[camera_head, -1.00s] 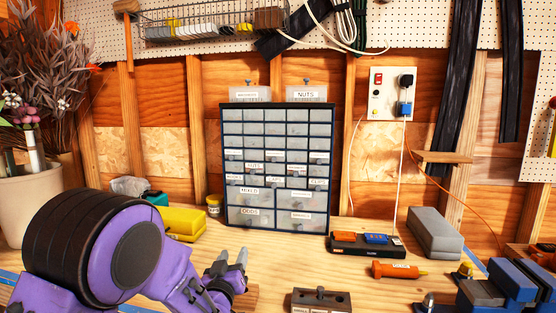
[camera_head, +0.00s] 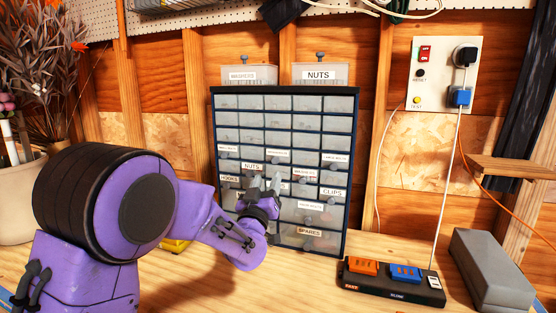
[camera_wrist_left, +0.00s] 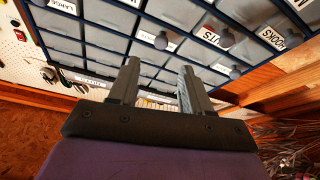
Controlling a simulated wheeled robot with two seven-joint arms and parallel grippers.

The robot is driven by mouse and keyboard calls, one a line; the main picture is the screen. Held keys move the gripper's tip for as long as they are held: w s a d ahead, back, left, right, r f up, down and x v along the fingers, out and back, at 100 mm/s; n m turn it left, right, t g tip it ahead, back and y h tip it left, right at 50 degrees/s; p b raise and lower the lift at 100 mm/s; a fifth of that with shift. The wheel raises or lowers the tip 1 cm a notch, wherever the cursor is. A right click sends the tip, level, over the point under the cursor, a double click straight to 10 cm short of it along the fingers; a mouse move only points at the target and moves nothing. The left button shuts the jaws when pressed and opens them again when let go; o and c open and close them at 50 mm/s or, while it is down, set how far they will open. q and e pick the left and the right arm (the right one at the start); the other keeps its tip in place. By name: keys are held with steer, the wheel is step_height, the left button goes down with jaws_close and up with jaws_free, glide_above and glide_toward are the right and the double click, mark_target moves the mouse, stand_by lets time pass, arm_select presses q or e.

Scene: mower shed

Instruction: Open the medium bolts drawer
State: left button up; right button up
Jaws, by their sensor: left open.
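The dark blue drawer cabinet (camera_head: 352,150) stands upright against the wall, with several rows of clear drawers, all apparently shut. A label in the middle column (camera_head: 278,153) is too small to read surely; it sits between labels that look like small and large bolts. My left gripper (camera_head: 266,182) is open and empty in front of the cabinet, below that label and near the NUTS drawer (camera_head: 251,167). In the left wrist view, the open fingers (camera_wrist_left: 160,66) point at the drawer fronts; a NUTS label (camera_wrist_left: 213,38) shows there. I see no contact with a handle.
Two clear bins, one labelled NUTS (camera_head: 320,74), stand on the cabinet. A power strip (camera_head: 392,281) and grey block (camera_head: 490,270) lie on the bench (camera_head: 300,290) at right. A white cord (camera_head: 446,190) hangs beside the cabinet.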

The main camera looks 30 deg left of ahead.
mark_target(275, 162)
arm_select(q)
steer(key=p+x, duration=0.1)
steer(key=x, duration=0.1)
steer(key=p+x, duration=0.1)
steer(key=x, duration=0.2)
steer(key=p+x, duration=0.1)
steer(key=x, duration=0.2)
steer(key=shift+w+a+f, duration=0.1)
steer(key=shift+w+f, duration=0.1)
steer(key=shift+w, duration=0.1)
steer(key=shift+s+r, duration=0.15)
steer(key=shift+s, duration=0.05)
steer(key=shift+w, duration=0.1)
jaws_close()
